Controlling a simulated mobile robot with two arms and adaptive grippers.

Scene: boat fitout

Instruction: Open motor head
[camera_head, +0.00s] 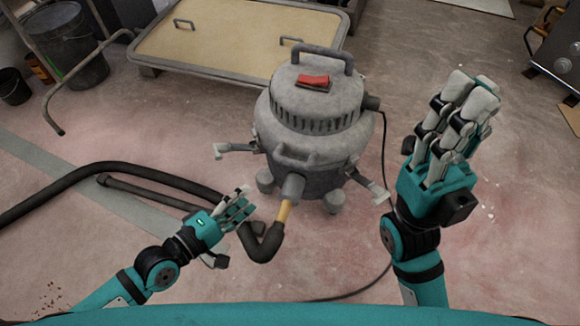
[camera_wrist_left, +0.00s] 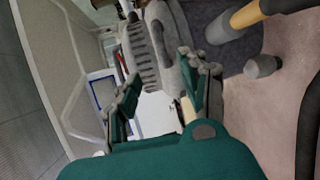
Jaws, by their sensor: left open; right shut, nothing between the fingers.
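The grey vacuum cleaner's motor head (camera_head: 318,92), with dark vent slots, a red switch (camera_head: 313,82) and a top handle (camera_head: 322,55), sits on the round drum (camera_head: 335,165). A metal clip (camera_head: 235,148) sticks out at the left side and another (camera_head: 371,185) at the right; I cannot tell if they are fastened. My left gripper (camera_head: 237,210) is open in front of the drum's left, apart from the left clip. In the left wrist view the vented head (camera_wrist_left: 145,55) shows beyond its fingers (camera_wrist_left: 160,100). My right gripper (camera_head: 460,120) is shut and empty, raised right of the vacuum.
A black hose (camera_head: 150,172) runs from the drum's front inlet to the left. A dark cable (camera_head: 384,160) trails on the right. A flat cart (camera_head: 230,40) stands behind, a bucket (camera_head: 68,45) at back left. Floor at the right is mostly clear.

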